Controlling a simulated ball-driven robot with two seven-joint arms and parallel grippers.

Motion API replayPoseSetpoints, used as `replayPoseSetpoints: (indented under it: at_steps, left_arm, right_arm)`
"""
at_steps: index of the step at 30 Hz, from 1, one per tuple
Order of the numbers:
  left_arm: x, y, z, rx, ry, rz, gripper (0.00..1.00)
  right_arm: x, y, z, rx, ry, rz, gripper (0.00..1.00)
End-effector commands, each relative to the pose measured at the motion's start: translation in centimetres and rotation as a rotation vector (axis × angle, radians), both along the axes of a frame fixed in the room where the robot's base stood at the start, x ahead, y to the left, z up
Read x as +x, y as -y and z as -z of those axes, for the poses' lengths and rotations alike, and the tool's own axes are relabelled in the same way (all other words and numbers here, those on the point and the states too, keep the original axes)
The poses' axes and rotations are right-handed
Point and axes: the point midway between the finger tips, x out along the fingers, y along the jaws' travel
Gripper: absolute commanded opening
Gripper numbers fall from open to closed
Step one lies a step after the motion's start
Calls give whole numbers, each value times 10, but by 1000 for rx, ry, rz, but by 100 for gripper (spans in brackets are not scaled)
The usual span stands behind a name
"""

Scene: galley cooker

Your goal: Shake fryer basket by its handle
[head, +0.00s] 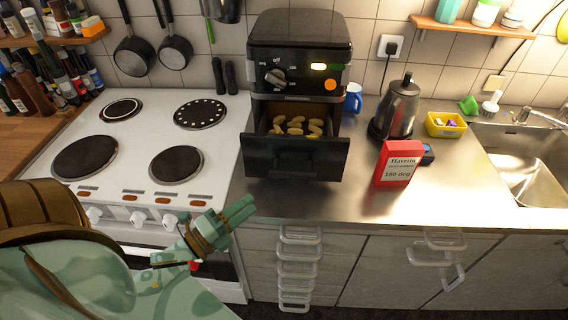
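The black air fryer (300,50) stands on the steel counter against the tiled wall. Its fryer basket (294,157) is pulled out at the front and holds several yellowish pieces of food (296,126). The handle does not show clearly against the dark basket front. My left gripper (243,208) is in front of the counter edge, lower left of the basket and apart from it. Its pale green fingers lie close together in this view, and I cannot tell if they are open. Nothing shows between them. My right gripper is out of view.
A white cooker (137,150) with several hotplates is left of the fryer. Right of it are a red box (399,164), a dark kettle (397,108), a blue mug (352,98) and a yellow tub (446,125). The counter before the basket is clear.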

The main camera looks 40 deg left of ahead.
Motion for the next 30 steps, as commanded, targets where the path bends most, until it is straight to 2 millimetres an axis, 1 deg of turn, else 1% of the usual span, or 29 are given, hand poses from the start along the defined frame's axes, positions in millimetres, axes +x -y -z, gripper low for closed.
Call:
replayPoseSetpoints:
  at_steps: [1, 7, 12, 15, 18, 21, 30]
  left_arm:
    - [11, 3, -5, 1, 6, 3, 40]
    - [61, 15, -12, 2, 5, 1, 40]
    - [100, 25, -17, 1, 4, 1, 40]
    - [116, 29, -19, 0, 3, 0, 40]
    - [128, 31, -19, 1, 1, 0, 40]
    - [134, 33, -20, 1, 2, 0, 40]
    - [136, 34, -20, 1, 0, 0, 40]
  right_arm:
    - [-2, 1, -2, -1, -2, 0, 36]
    - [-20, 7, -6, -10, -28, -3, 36]
    - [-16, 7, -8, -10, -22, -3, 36]
    - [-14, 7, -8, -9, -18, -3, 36]
    - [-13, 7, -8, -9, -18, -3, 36]
    - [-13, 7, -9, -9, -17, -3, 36]
    - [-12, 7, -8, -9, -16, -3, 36]
